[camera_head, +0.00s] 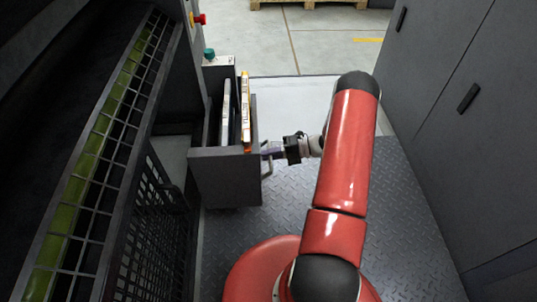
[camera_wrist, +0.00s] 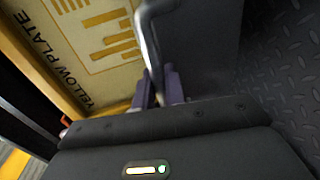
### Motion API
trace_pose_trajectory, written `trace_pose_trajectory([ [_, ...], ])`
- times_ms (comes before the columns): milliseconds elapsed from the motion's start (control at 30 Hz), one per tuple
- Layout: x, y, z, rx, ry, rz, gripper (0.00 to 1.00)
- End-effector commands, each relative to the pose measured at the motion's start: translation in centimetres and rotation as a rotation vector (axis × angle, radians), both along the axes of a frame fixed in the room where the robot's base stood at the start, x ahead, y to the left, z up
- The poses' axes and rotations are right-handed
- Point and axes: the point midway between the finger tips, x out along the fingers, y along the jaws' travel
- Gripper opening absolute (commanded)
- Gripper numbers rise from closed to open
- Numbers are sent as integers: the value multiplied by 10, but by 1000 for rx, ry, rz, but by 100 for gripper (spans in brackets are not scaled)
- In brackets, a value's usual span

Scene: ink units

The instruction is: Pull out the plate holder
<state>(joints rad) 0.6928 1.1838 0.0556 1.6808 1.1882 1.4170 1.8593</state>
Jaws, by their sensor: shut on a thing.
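The plate holder (camera_head: 226,178) is a dark grey open-topped box that juts out from the machine on the left over the aisle floor. Inside it stand a whitish plate (camera_head: 226,112) and a yellow-orange-edged plate (camera_head: 246,110). A metal bar handle (camera_wrist: 148,38) is on its right-hand side in the head view. My gripper (camera_head: 268,153) reaches it from the right. In the wrist view its purple fingers (camera_wrist: 159,88) are shut around the handle. The yellow plate (camera_wrist: 92,55), lettered "YELLOW PLATE", shows beyond the fingers.
A dark machine frame with a grid guard (camera_head: 115,130) stands at left. A green knob (camera_head: 209,54) and a red knob (camera_head: 200,19) sit near the holder. Grey cabinets (camera_head: 455,110) line the right. Patterned metal floor (camera_head: 410,225) lies between, with a pallet (camera_head: 308,3) far back.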

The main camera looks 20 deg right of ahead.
Motion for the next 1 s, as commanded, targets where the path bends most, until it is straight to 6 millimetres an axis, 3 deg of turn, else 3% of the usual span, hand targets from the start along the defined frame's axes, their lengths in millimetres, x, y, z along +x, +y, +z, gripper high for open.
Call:
trace_pose_trajectory([
  [100,0,0,-1,-2,2,0,0],
  [133,0,0,-1,-2,2,0,16],
  [233,0,0,-1,-2,2,0,29],
  [567,-1,-3,1,-1,0,-2,29],
  [1000,-23,-64,13,-2,-1,-2,29],
])
